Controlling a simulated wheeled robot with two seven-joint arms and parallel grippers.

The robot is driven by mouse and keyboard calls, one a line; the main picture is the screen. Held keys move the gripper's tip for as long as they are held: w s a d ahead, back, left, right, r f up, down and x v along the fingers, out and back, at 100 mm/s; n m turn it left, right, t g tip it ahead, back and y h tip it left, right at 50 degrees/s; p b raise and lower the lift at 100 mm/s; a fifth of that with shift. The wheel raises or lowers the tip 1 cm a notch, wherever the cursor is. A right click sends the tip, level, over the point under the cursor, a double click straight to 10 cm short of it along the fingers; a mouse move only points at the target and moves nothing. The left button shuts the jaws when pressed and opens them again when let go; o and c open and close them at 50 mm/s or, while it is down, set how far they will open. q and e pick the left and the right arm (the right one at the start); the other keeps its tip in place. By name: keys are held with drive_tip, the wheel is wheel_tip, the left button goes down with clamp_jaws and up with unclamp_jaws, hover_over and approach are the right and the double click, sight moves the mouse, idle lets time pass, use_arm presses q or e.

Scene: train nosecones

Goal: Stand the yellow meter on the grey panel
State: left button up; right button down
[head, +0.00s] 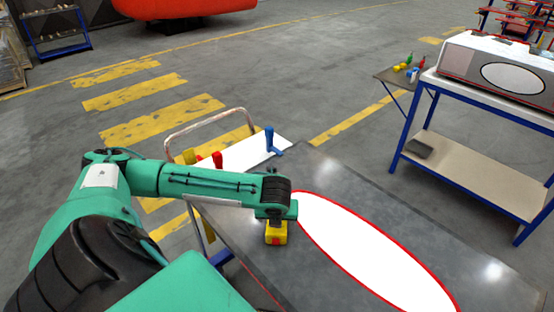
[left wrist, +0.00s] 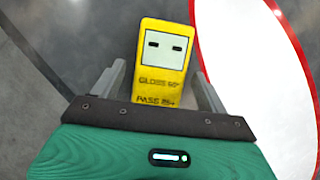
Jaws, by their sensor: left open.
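The yellow meter (head: 277,236) is at the grey panel (head: 345,185), just left of its white oval; it appears to rest there, though its base is hard to make out. The left wrist view shows the meter's face (left wrist: 161,62), with a pale screen and dark lettering. My left gripper (head: 276,218) is over the meter. Its fingers (left wrist: 161,84) are on either side of the meter, open, with a visible gap at the right finger. The gripper hides part of the meter in the head view. My right gripper is out of view.
A white-topped cart (head: 240,152) with a blue crank-like tool (head: 271,141) and red and yellow items stands behind the panel. A blue-framed bench (head: 480,175) carries a white nosecone (head: 500,65) at right. The panel's right side is clear.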

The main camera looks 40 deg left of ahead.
use_arm(q)
drive_tip(key=b+v, duration=0.1)
drive_tip(key=v, duration=1)
drive_tip(key=shift+f, duration=0.1)
